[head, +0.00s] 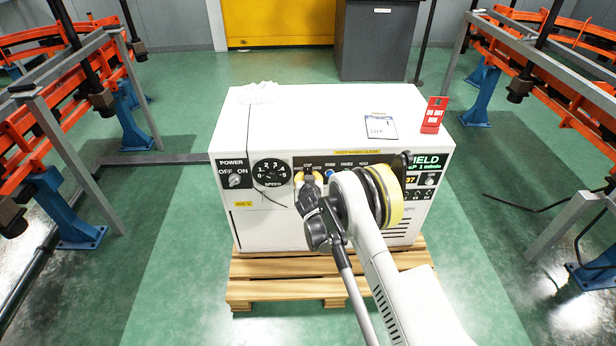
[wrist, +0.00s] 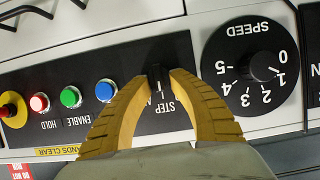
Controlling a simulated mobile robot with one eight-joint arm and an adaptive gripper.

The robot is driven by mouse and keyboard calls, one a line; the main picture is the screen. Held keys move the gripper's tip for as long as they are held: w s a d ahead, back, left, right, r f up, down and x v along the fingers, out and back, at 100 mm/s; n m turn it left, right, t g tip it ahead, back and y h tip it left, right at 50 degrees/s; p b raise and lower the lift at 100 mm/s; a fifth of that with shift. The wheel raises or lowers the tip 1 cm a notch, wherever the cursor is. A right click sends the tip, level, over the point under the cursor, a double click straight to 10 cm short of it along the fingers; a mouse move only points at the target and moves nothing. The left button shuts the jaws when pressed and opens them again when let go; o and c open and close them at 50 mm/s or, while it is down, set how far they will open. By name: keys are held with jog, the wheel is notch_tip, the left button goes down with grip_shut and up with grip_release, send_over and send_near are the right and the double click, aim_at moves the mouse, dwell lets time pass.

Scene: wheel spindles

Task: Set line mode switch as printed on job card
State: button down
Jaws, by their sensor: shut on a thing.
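The line mode switch (wrist: 157,73) is a small black knob on the black panel strip, seen upside down in the wrist view. My gripper (wrist: 163,75) has its two yellow fingers closed around this knob. The word STEP is readable beside it; the fingers hide other labels, and I cannot tell which way the knob points. In the head view my gripper (head: 309,178) is at the front of the white cabinet (head: 300,108), and my arm hides part of the panel. The job card (head: 381,127) lies on the cabinet top; its print is too small to read.
The speed dial (wrist: 255,68) is beside the switch. Blue, green and red buttons (wrist: 71,97) and a red emergency knob (wrist: 12,109) are on the other side. A red sign (head: 433,115) stands on the cabinet top. The cabinet sits on a wooden pallet (head: 270,290).

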jog(key=c, duration=1.1)
grip_release()
jog(key=shift+c, duration=0.2)
jog(key=v, duration=1.2)
